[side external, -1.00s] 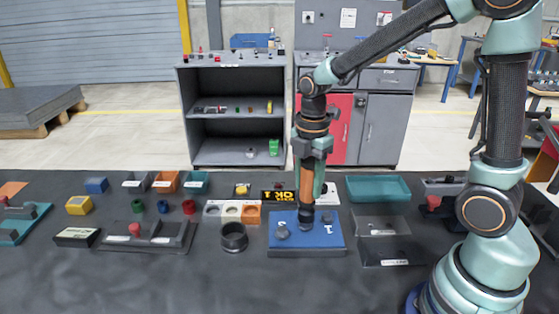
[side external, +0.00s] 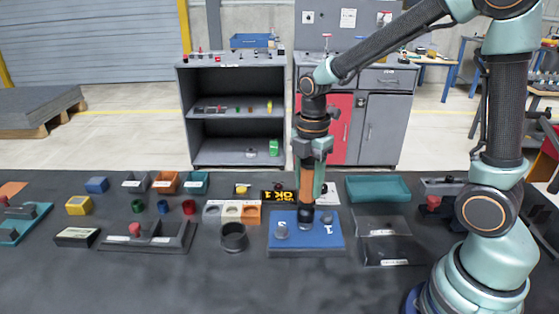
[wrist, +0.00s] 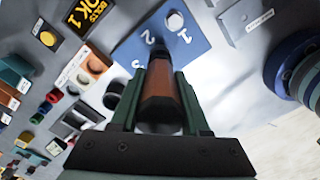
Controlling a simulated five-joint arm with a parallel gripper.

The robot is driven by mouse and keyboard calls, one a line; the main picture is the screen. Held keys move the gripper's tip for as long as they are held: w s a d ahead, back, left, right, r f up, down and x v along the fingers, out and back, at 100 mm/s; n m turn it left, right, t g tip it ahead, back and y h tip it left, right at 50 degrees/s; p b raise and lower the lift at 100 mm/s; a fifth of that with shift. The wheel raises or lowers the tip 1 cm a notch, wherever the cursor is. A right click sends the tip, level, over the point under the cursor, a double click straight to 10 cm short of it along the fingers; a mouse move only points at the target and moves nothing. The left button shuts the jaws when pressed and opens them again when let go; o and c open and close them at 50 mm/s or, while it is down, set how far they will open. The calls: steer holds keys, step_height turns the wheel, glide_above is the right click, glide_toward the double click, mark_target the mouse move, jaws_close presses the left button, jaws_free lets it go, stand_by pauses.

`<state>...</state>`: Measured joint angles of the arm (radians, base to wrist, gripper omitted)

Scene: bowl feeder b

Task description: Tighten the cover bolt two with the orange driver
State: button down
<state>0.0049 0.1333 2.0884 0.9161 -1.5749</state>
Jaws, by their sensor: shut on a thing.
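The orange driver (side external: 306,178) is upright in my gripper (side external: 312,182), which is shut on its handle. The wrist view also shows the driver (wrist: 161,98) between the jaws. Its dark lower end is over the blue cover plate (side external: 327,244); whether it touches a bolt is hidden. In the wrist view, the plate (wrist: 190,51) carries the white numerals 1, 2 and 3. A light round bolt head (wrist: 174,20) shows beside the 1. The driver and jaws hide the plate near the 2 and 3.
A black sign (side external: 266,195) reads "BOLTS OK 1" in yellow. A dark round cup (side external: 234,238) stands left of the plate. Clear trays (side external: 385,250) and a teal tray (side external: 378,189) lie to the right. Coloured bins and small parts fill the left. The front mat is clear.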

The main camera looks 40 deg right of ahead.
mark_target(308, 194)
steer(key=shift+f, duration=1.55)
stand_by(2.9)
steer(key=shift+r, duration=0.1)
steer(key=shift+r, duration=2.75)
